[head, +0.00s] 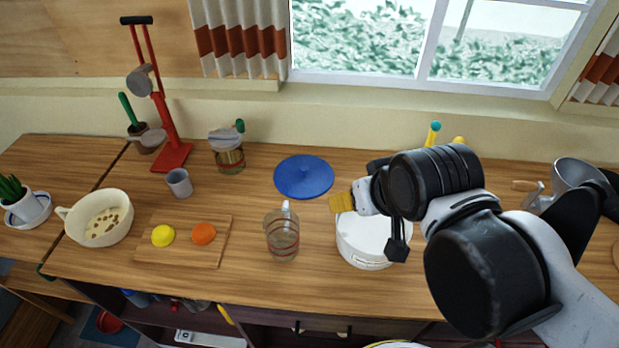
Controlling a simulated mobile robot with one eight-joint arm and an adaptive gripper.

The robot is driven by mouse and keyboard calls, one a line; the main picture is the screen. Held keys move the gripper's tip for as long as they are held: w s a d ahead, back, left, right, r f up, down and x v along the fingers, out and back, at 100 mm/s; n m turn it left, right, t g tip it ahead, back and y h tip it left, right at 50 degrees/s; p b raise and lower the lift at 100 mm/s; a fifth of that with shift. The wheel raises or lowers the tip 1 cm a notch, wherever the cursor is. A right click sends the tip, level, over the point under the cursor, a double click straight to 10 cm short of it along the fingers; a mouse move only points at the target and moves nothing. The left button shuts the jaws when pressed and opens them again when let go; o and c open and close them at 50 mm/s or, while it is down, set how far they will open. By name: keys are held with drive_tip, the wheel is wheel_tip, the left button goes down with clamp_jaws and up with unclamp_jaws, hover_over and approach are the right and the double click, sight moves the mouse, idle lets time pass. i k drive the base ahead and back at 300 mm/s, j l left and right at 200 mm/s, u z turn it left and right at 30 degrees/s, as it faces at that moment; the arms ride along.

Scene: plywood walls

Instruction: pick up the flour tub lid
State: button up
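The flour tub lid looks to be the flat blue disc (304,177) with a small raised middle, lying on the counter near the wall. The white tub (365,258) with white contents stands right of and nearer than it, partly hidden by my gripper (384,206). My gripper is above the tub, right of the blue lid and apart from it. Its black fingers look spread, one at the back and one hanging at the front. A ribbed yellow piece with a pale end (341,203) shows at the gripper's left; I cannot tell what it is.
A glass measuring jug (282,238) stands in front of the lid. A lidded jar (228,151), grey cup (179,183), red press (171,140) and board (185,252) with lemon and orange are left. A metal grinder (575,178) is right.

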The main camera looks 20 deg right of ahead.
sight(303, 177)
drive_tip(key=i+j+z, duration=0.1)
drive_tip(key=j, duration=0.3)
drive_tip(key=i+j+z, duration=0.1)
drive_tip(key=j, duration=0.35)
drive_tip(key=j+z, duration=0.1)
drive_tip(key=j, duration=0.3)
drive_tip(key=i, duration=0.05)
